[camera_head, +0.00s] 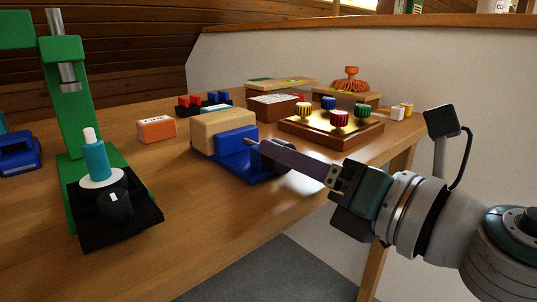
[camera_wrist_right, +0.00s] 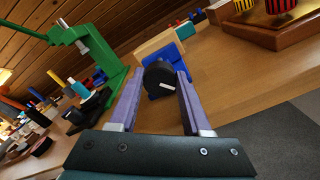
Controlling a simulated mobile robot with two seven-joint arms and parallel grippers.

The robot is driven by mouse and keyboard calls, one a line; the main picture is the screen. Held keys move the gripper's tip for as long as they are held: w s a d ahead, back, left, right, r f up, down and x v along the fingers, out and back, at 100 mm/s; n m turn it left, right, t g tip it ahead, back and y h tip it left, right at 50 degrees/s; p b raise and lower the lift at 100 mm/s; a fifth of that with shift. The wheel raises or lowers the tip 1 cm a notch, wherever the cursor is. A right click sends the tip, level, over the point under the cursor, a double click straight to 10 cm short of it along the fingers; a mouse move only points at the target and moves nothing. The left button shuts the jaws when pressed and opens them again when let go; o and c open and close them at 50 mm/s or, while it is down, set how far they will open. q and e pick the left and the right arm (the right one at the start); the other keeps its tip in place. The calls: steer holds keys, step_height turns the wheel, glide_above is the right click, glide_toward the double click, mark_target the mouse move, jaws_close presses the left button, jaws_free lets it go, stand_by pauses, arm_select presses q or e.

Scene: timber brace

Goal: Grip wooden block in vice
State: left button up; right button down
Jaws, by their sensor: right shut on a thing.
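The light wooden block (camera_head: 221,129) sits in the blue vice (camera_head: 243,165) near the table's front edge. In the head view the block lies behind the vice's front blue jaw; any gap between them is too small to tell. In the right wrist view the block (camera_wrist_right: 158,42) shows beyond the vice (camera_wrist_right: 154,88). My right gripper (camera_head: 264,147) has its purple fingers on either side of the vice's black knob (camera_wrist_right: 159,74), shut on it. The knob's white mark faces the wrist camera. In the head view the fingers partly hide the knob. My left gripper is out of view.
A green press (camera_head: 62,110) with a black base stands left of the vice. An orange box (camera_head: 156,129) lies behind it. A wooden board with coloured knobs (camera_head: 332,132) sits to the right. Bare tabletop (camera_head: 195,210) lies in front, between press and vice.

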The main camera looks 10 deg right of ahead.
steer(key=m, duration=0.3)
steer(key=shift+p, duration=0.4)
steer(key=shift+m, duration=0.5)
steer(key=c, duration=0.6)
jaws_free()
steer(key=shift+o, duration=1.2)
steer(key=shift+f, duration=0.1)
steer(key=shift+d, duration=0.1)
steer(key=shift+f, duration=0.1)
